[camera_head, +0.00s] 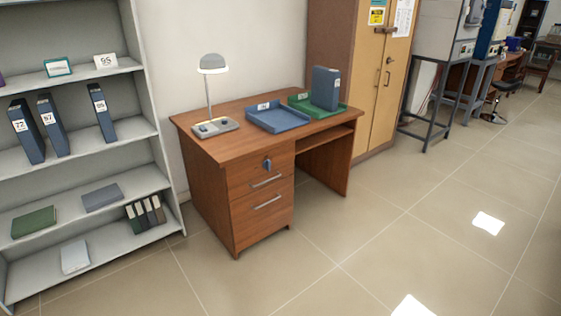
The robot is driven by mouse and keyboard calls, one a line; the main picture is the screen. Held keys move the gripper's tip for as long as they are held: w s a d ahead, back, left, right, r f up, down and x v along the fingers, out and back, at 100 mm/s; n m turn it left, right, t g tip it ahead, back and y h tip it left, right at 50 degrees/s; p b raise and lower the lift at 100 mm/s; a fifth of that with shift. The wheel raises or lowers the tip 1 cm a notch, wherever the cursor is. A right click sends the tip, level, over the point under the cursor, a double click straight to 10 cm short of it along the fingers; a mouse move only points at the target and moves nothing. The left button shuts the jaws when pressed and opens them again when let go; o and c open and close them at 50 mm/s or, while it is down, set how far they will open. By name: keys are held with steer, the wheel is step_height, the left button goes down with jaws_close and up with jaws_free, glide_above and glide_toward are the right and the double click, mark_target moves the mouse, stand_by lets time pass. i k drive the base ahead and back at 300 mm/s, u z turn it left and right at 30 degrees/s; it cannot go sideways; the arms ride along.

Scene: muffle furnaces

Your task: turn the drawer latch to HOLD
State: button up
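The wooden desk (222,190) stands in the middle of the head view against the wall. Its left pedestal has a shut upper drawer (240,186) and a shut lower drawer (250,222), each with a metal bar handle. A small blue latch (267,164) sits on the front above the upper handle. It looks roughly upright, but it is too small to read its position or any HOLD mark. My gripper is not in view.
A grey shelf unit (150,90) with binders stands at the left. A lamp (212,66), a blue tray (277,118) and a green tray (338,112) holding a binder are on the desk. A cabinet (395,70) stands behind right. The tiled floor (400,230) in front is clear.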

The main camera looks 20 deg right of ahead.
mark_target(266, 164)
steer(key=u, duration=0.1)
steer(key=i, duration=0.6)
steer(key=u, duration=0.7)
steer(key=i, duration=0.4)
steer(key=u, duration=0.3)
